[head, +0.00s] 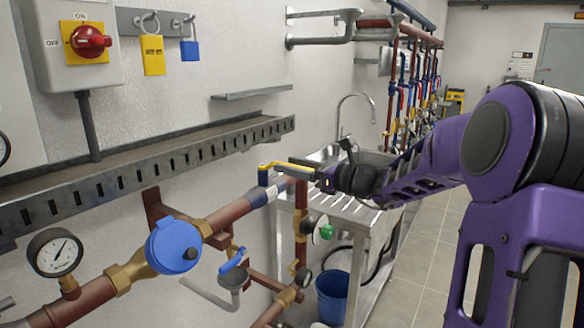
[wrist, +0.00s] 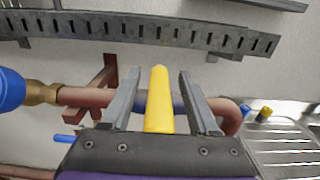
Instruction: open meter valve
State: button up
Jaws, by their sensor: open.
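The meter valve's yellow lever (head: 276,165) is at the right end of the copper pipe that runs up from the blue round meter (head: 173,247). In the wrist view the yellow lever (wrist: 158,98) stands between the two grey fingers of my gripper (wrist: 160,82), with a gap on each side. The gripper is open and not closed on it. In the head view my gripper (head: 305,172) reaches in from the right along the lever; its fingers are small there and the valve body is partly hidden. In the wrist view the meter (wrist: 10,90) shows at the left edge.
A slotted metal cable tray (head: 150,165) runs along the wall above the pipe. A blue-handled small valve (head: 232,262) and a pressure gauge (head: 55,252) sit lower left. A metal sink bench (head: 345,208) stands behind, with a blue bucket (head: 331,296) below.

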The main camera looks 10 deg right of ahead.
jog(key=shift+a, duration=0.1)
grip_shut()
dwell(0.3)
dwell(1.1)
